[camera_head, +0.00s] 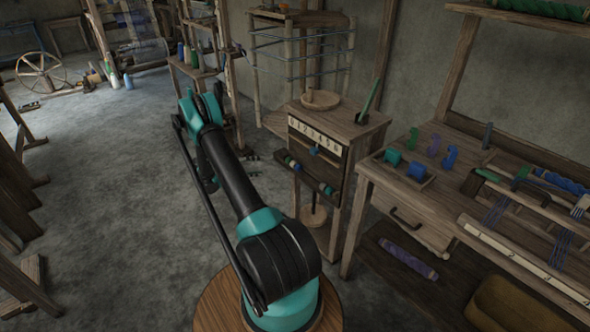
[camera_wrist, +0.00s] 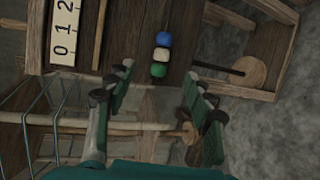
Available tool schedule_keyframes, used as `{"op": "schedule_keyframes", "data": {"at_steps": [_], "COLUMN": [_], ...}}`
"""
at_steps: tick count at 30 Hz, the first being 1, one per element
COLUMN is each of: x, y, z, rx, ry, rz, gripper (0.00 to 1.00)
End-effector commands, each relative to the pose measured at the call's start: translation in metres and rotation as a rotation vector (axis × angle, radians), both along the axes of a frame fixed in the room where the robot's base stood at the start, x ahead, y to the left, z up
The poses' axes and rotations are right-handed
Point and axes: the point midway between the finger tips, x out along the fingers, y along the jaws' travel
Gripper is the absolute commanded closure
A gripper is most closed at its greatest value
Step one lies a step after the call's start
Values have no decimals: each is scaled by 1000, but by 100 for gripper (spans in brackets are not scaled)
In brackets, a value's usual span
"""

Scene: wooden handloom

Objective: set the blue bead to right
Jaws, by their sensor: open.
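The blue bead (camera_wrist: 164,39) shows in the wrist view at the top of a short row, touching or nearly touching a cream bead (camera_wrist: 162,54), with a green bead (camera_wrist: 158,70) below. A thin wire or rod runs up from the blue bead over a dark wooden panel. My gripper (camera_wrist: 159,82) is open and empty, its two fingers on either side of the picture below the row. The green bead lies nearest the gap between the fingertips.
A number scale (camera_wrist: 62,30) lies left of the beads; it also shows on the cabinet front (camera_head: 313,133). A wooden disc (camera_wrist: 247,70) stands at right. A workbench (camera_head: 440,205) with a tray of coloured pieces stands right of the cabinet. Open floor (camera_head: 130,220) lies at left.

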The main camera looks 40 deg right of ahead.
Motion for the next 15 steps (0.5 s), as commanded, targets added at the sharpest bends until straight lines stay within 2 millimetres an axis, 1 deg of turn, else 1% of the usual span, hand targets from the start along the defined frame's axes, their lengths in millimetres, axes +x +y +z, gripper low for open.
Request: {"op": "schedule_keyframes", "data": {"at_steps": [1, 3, 8, 11, 15], "x": [-1, -2, -5, -9, -16], "y": [-1, -2, -5, -13, -34], "z": [-9, -16, -23, -25, -28], "rx": [-20, -42, -66, -67, -67], "ry": [2, 6, 10, 10, 10], "rz": [-8, -20, -32, -34, -35], "gripper": [47, 47, 47, 47, 47]}}
